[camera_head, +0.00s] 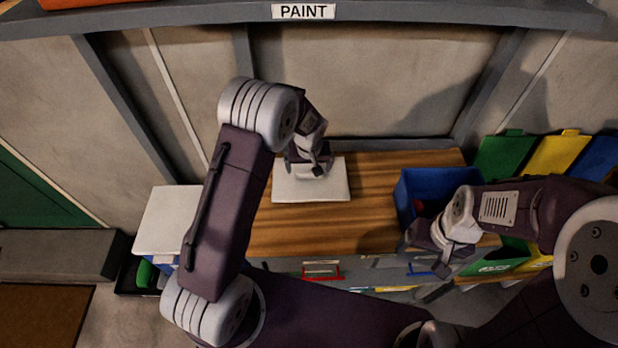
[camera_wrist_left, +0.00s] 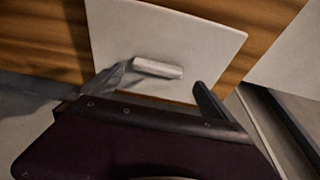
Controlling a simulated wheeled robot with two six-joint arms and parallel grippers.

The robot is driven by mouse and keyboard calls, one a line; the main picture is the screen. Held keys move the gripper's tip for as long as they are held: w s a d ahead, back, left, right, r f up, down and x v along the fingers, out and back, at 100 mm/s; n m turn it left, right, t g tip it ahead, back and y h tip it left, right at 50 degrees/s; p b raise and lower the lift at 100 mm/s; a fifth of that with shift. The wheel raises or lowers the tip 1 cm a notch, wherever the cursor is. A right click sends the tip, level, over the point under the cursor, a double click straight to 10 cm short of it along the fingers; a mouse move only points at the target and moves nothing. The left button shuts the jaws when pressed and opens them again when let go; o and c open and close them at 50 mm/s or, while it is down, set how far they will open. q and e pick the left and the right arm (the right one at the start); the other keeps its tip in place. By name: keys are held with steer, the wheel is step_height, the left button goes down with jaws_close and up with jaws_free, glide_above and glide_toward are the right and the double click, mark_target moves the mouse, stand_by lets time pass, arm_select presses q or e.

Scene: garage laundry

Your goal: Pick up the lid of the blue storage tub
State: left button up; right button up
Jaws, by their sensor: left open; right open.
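A white, flat lid (camera_head: 325,189) lies on the wooden bench in the head view. In the left wrist view the lid (camera_wrist_left: 195,40) carries a pale bar handle (camera_wrist_left: 158,68) on top. My left gripper (camera_head: 308,168) is open over the lid; in the wrist view its fingers (camera_wrist_left: 160,80) stand on either side of the handle, apart from each other. Whether they touch the lid I cannot tell. A blue open tub (camera_head: 421,180) stands at the bench's right end with something red inside. My right gripper (camera_head: 428,256) is open in front of this tub, partly covering it.
The wooden bench (camera_head: 380,205) is clear between lid and tub. A second white panel (camera_head: 160,215) lies at the left, above something blue. A shelf marked PAINT (camera_head: 400,12) overhangs the back. Green, yellow and blue bins (camera_head: 558,153) stand at the right.

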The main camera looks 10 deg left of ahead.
mark_target(310, 173)
arm_select(q)
steer(key=x, duration=0.4)
steer(key=shift+d+p, duration=0.4)
steer(key=shift+a+f, duration=0.1)
steer(key=shift+a, duration=0.1)
steer(key=c, duration=1.3)
